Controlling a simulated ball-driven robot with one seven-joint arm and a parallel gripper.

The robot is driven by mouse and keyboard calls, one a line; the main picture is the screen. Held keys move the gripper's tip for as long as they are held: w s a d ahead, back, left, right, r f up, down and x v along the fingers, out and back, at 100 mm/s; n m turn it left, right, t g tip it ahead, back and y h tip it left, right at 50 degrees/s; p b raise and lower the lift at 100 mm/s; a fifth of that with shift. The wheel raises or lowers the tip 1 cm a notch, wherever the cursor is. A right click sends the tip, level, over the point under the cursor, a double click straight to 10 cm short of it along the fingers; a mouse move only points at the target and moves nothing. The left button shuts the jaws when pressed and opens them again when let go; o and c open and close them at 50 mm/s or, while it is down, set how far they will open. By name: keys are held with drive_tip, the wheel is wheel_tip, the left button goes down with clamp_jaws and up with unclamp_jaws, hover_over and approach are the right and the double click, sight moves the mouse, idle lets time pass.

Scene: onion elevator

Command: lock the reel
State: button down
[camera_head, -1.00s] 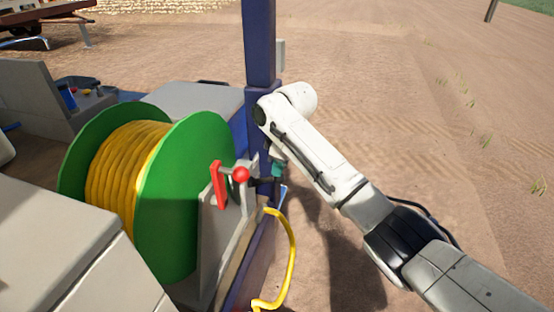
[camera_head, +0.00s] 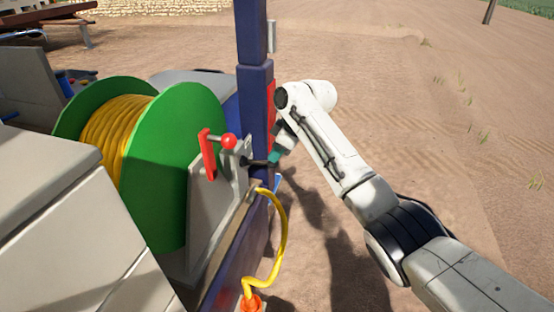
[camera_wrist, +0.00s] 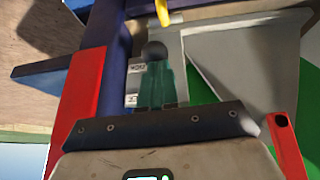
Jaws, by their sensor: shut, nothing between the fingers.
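The reel has green side discs (camera_head: 178,165) and yellow cable (camera_head: 115,130) wound between them. Its red crank (camera_head: 208,155) carries a red ball knob (camera_head: 229,141) beside a grey bracket (camera_head: 222,200). A dark knob (camera_head: 257,162) sticks out from the bracket toward my gripper (camera_head: 273,157). In the wrist view, the teal fingers of my gripper (camera_wrist: 160,85) are shut and empty, just in front of the dark round knob (camera_wrist: 154,50). I cannot tell whether they touch it. Small white labels (camera_wrist: 135,70) sit beside the knob.
A blue post (camera_head: 254,100) stands close behind my gripper, with a red part (camera_head: 271,110) on it. A yellow cable loop (camera_head: 283,240) hangs below to an orange end (camera_head: 251,303). Grey box surfaces (camera_head: 65,220) fill the left. Open dirt ground lies right.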

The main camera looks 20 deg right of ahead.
wheel_tip(320, 180, down, 8)
drive_tip(key=d+t+y+b, duration=0.1)
drive_tip(key=t+y+b, duration=0.3)
drive_tip(key=b, duration=0.4)
drive_tip(key=shift+s+d+r+y+b, duration=0.25)
drive_tip(key=shift+s+y+b, duration=0.2)
drive_tip(key=shift+y, duration=0.25)
drive_tip(key=shift+a+f, duration=0.1)
drive_tip(key=shift+f, duration=0.05)
